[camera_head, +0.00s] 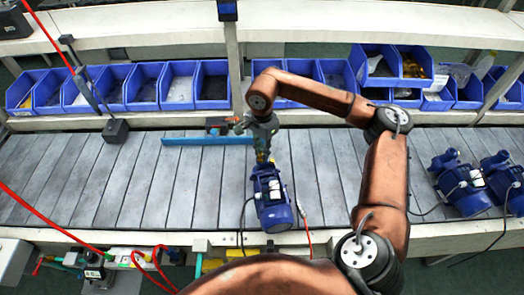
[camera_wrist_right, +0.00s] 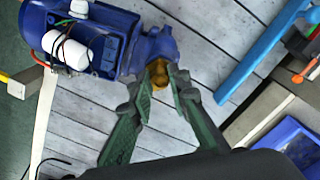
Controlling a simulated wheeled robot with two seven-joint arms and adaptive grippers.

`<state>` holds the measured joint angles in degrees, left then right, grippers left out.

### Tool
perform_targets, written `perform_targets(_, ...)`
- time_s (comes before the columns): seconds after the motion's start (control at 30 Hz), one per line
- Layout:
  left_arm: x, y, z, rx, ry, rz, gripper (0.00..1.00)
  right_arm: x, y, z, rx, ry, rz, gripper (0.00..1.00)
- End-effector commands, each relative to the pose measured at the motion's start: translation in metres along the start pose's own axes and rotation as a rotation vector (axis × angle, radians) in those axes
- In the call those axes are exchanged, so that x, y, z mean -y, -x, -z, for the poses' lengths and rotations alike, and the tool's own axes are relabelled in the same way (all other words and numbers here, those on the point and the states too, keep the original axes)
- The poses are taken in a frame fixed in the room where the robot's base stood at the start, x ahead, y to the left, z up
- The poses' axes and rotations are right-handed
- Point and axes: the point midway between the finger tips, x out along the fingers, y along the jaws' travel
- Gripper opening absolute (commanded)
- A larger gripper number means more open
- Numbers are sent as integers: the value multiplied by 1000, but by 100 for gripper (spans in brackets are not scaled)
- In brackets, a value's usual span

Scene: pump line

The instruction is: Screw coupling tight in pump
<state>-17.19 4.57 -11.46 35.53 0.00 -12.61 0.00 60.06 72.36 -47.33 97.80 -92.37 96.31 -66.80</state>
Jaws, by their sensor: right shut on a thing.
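The blue pump (camera_head: 271,203) stands on the slatted conveyor in the middle of the head view, and its open terminal box with white parts and wires shows in the right wrist view (camera_wrist_right: 95,45). The brass coupling (camera_wrist_right: 158,73) is at the pump's end opening; how deep it sits I cannot tell. My right gripper (camera_head: 262,150) reaches down to the pump's far end. In the wrist view its green fingers (camera_wrist_right: 165,80) close on the coupling from both sides. My left gripper is not in view.
A blue bar (camera_head: 200,141) lies on the conveyor's far side, left of my right gripper. More blue pumps (camera_head: 460,190) stand at the right. Blue bins (camera_head: 145,87) line the back. Red cables cross the left. The conveyor's left part is mostly clear.

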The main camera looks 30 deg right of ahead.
Motion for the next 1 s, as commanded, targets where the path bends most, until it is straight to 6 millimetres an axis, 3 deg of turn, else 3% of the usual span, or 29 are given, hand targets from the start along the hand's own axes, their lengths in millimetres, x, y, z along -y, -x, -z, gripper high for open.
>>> perform_targets(0.17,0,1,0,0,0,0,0,0,0,0,0,-13,0,0)
perform_targets(0.5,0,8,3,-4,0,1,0,0,0,0,0,-297,0,0)
perform_targets(0.8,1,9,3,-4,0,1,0,0,0,0,0,-319,0,0)
perform_targets(1.0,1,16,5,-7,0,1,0,0,1,0,1,-520,1,0)
